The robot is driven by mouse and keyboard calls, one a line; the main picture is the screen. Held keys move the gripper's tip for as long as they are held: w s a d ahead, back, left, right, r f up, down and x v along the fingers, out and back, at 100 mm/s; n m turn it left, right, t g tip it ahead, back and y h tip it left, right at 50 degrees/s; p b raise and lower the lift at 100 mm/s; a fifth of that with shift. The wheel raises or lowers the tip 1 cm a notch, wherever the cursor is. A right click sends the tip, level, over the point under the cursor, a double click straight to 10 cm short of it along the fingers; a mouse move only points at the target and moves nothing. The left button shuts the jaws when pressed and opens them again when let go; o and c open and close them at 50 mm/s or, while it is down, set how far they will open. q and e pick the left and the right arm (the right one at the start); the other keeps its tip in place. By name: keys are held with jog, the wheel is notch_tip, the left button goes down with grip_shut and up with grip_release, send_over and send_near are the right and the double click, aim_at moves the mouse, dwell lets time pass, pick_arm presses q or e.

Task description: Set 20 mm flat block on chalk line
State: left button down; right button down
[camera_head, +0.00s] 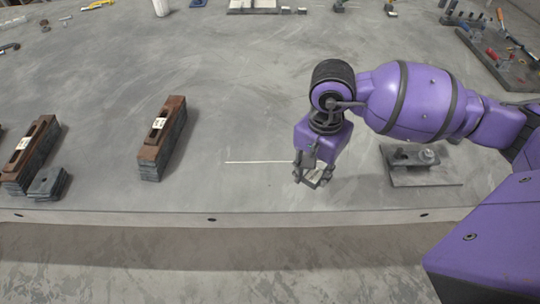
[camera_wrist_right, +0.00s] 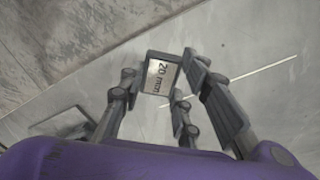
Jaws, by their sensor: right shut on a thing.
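The 20 mm flat block (camera_wrist_right: 163,74) shows in the right wrist view as a small dark-edged piece with a pale face marked "20 mm". My right gripper (camera_head: 314,178) is shut on it, with the block between its fingertips (camera_wrist_right: 170,88). In the head view the fingers largely hide the block, and I cannot tell whether it touches the table. The chalk line (camera_head: 258,162) is a thin white stroke on the grey table. The gripper is at the line's right end in the head view. The line (camera_wrist_right: 262,69) runs to the block's right in the wrist view. My left gripper is not in view.
Two rusty-brown labelled bars (camera_head: 163,126) (camera_head: 33,146) sit on dark plates at the left. A small plate stack (camera_head: 48,184) stands near the front edge. A fixture on a base plate (camera_head: 424,176) is right of my gripper. Tools line the back; the table's middle is clear.

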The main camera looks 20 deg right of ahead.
jog(key=w+d+r+m+b, duration=0.3)
jog(key=m, duration=0.7)
send_over(275, 155)
jog(key=f, duration=0.8)
jog(key=shift+s, duration=0.25)
jog(key=shift+w+f, duration=0.15)
jog(key=shift+f, duration=0.1)
notch_tip(275, 155, down, 3)
jog(key=shift+f, duration=0.1)
